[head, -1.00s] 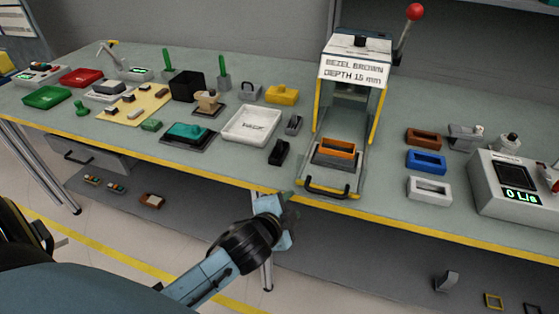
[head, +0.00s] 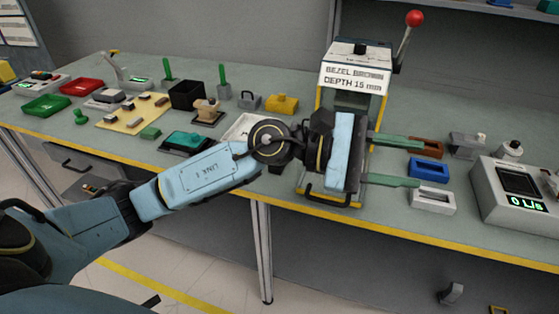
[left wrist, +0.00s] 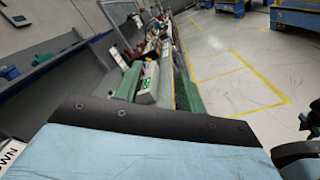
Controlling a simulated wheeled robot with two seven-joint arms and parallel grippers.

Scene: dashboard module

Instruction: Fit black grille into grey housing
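My left gripper (head: 420,163) reaches across the front of the bench press, pointing right. Its two green fingers are wide apart with nothing held between them, near the brown, blue and white bezels. The fingers also show in the left wrist view (left wrist: 160,88). I cannot pick out the black grille or the grey housing now. A small black piece and a small grey piece, seen earlier beside the white tray, are hidden behind my left arm. The orange part in the press is hidden too. My right gripper is not in view.
The press (head: 357,80) with its red-knobbed lever stands behind my gripper. A brown bezel (head: 427,148), a blue bezel (head: 428,168) and a white bezel (head: 432,201) lie to the right, beside a grey meter (head: 510,195). The bench's left side holds trays and small parts.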

